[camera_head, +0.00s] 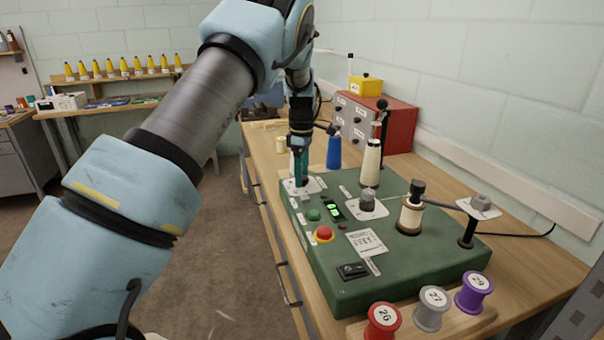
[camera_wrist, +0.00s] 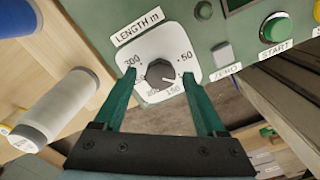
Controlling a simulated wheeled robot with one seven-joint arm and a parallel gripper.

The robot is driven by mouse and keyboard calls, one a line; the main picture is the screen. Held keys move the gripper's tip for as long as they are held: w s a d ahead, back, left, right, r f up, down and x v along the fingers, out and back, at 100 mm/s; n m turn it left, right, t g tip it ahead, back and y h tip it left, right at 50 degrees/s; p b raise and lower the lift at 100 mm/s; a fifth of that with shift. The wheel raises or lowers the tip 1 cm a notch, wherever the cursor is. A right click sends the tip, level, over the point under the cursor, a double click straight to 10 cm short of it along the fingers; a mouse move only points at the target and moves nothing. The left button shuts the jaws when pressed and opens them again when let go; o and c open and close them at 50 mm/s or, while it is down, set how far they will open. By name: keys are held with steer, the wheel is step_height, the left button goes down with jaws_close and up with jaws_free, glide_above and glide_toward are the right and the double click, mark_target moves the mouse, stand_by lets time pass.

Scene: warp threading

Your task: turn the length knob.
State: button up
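The length knob (camera_wrist: 160,74) is a dark grey pointer knob on a white dial plate (camera_wrist: 178,42). The plate carries numbers such as 50, 150 and 300, and a label reading LENGTH m sits above it. My gripper (camera_wrist: 158,76) has two teal fingers, one on each side of the knob. They are open, with visible gaps between them and the knob. In the head view my gripper (camera_head: 300,176) points down over the dial plate (camera_head: 316,184) at the far left corner of the green machine (camera_head: 400,272). There the knob is hidden behind the fingers.
The green START button (camera_head: 313,215), a small display (camera_head: 334,210) and a red stop button (camera_head: 323,233) lie close by. Another grey knob (camera_head: 367,201) and a cream thread cone (camera_head: 371,165) stand to the right. A blue cone (camera_head: 334,152) stands behind. Numbered spools line the front.

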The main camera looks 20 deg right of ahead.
step_height(320, 180, up, 11)
steer(key=b, duration=0.3)
stand_by(0.5)
steer(key=shift+f, duration=0.15)
